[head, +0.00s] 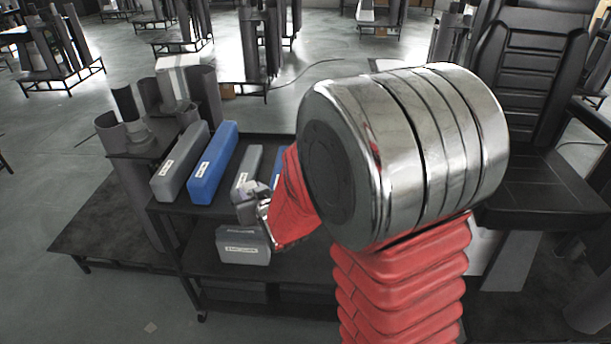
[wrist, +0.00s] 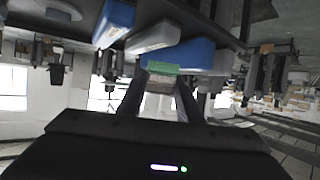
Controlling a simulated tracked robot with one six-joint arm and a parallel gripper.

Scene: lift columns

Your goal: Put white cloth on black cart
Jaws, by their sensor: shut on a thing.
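The black cart (head: 200,264) stands left of my arm, with a top surface and lower shelves. My gripper (head: 252,206) is over its front edge, partly hidden by my red arm. In the wrist view, the two dark fingers of my gripper (wrist: 160,90) are shut on a small greyish thing (wrist: 160,83) with a green strip beside it. I cannot tell whether that thing is the white cloth. No white cloth can be made out clearly in either view.
A grey box (head: 181,163), a blue box (head: 213,164) and a smaller grey box (head: 246,168) lie on the cart's top. A labelled grey case (head: 243,246) shows below my gripper. Dark cylinders (head: 110,133) stand at left. A black seat (head: 530,80) is at right.

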